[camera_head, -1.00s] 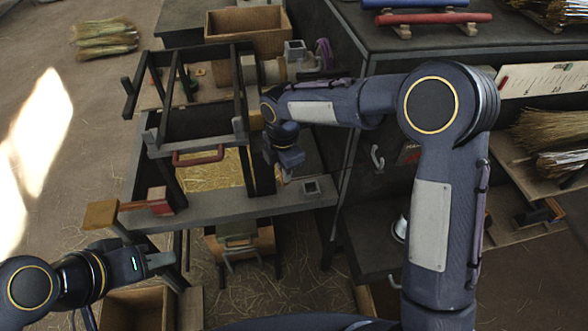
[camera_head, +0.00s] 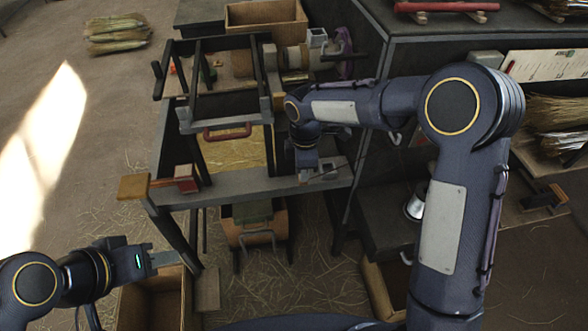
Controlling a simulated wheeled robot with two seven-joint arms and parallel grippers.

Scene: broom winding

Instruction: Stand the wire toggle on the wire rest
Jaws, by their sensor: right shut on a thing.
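My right gripper (camera_head: 311,177) points down at the right end of the grey bench plank (camera_head: 250,183), low over its surface. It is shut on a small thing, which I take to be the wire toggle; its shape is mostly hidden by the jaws. Right beside the jaws is a small grey square fitting (camera_head: 331,170), likely the wire rest. I cannot tell whether the held thing touches it. My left gripper (camera_head: 168,259) is at the lower left, in front of the bench and away from these things; its jaw gap cannot be made out.
A tan block (camera_head: 133,187) juts out at the bench's left end. A cardboard box (camera_head: 265,18) stands behind. A dark cabinet (camera_head: 440,45) is close on the right.

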